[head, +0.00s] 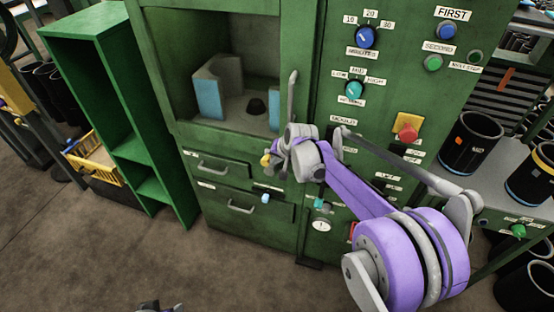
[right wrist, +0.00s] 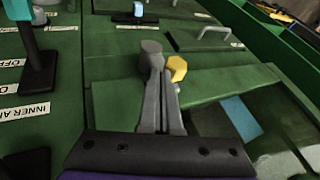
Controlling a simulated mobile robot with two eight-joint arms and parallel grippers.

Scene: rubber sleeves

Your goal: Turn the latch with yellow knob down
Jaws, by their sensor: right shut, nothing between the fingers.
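The yellow knob (head: 265,160) of the latch shows just left of my right gripper in the head view, near the lower right corner of the open compartment. In the right wrist view the yellow knob (right wrist: 177,68) is just beyond and right of the fingertips. A round grey piece (right wrist: 150,52), apparently part of the latch, is left of it. My right gripper (head: 278,163) is shut and empty, its fingers (right wrist: 163,78) close to the latch; I cannot tell whether they touch. The gripper hides much of the latch in the head view. My left gripper (head: 160,306) barely shows at the bottom edge.
The green machine has an open compartment with a grey and blue fixture (head: 218,88), a vertical grey handle (head: 292,95) and drawers (head: 222,170) below. A red button (head: 408,132) and dials are on the panel at right. A green shelf (head: 118,120) stands left.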

